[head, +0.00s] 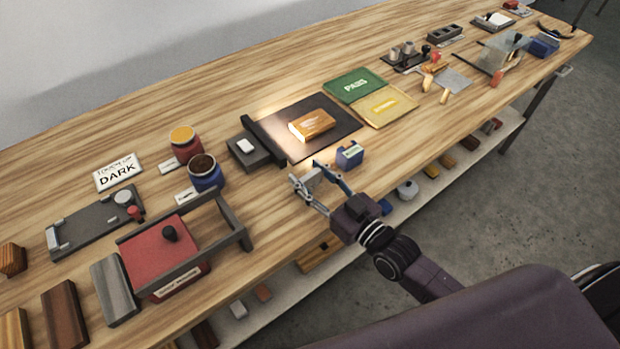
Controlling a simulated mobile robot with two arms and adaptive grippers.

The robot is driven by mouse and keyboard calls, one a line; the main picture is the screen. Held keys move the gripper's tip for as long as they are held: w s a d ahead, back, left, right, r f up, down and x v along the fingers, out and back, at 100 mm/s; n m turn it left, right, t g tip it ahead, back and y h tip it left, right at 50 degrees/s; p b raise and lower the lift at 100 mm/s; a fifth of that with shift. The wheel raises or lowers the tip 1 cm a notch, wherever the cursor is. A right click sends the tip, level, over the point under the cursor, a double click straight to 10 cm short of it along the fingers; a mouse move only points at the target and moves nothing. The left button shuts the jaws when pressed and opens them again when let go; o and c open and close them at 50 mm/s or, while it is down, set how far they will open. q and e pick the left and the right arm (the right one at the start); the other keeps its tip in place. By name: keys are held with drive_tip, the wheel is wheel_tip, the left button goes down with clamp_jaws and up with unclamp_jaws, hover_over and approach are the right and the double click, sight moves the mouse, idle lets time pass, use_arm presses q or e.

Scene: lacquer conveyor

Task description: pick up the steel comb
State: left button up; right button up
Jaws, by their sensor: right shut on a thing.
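My right gripper (305,174) is over the front edge of the table (265,210), near its middle. It is shut on a small grey metal piece, the steel comb (312,181), seen between the fingers. The comb is small and partly hidden by the fingers, so its teeth cannot be made out. I cannot tell whether it touches the table top. My left gripper is not in view.
A blue box (350,157) stands just right of the gripper. Behind are a dark mat (340,125) with an orange-brown block (312,125), and green (354,85) and yellow (386,106) trays. A red box (165,255) with a grey frame stands left. A lower shelf (290,285) holds several items.

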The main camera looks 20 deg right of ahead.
drive_tip(key=shift+r, duration=0.1)
wheel_tip(320, 180, up, 20)
drive_tip(key=p, duration=0.1)
drive_tip(key=s+d+f+m+t+h, duration=0.2)
drive_tip(key=s+d+f+m+h, duration=0.3)
drive_tip(key=s+f+h, duration=0.15)
wheel_tip(320, 180, up, 6)
drive_tip(key=n+g+y, duration=0.2)
drive_tip(key=n+y, duration=0.2)
drive_tip(key=y, duration=0.2)
hover_over(312, 176)
drive_tip(key=shift+w+a+r+n+y, duration=0.2)
drive_tip(key=shift+w+n+y, duration=0.1)
drive_tip(key=shift+n, duration=0.2)
wheel_tip(312, 176, down, 20)
drive_tip(key=shift+r, duration=0.2)
idle(0.3)
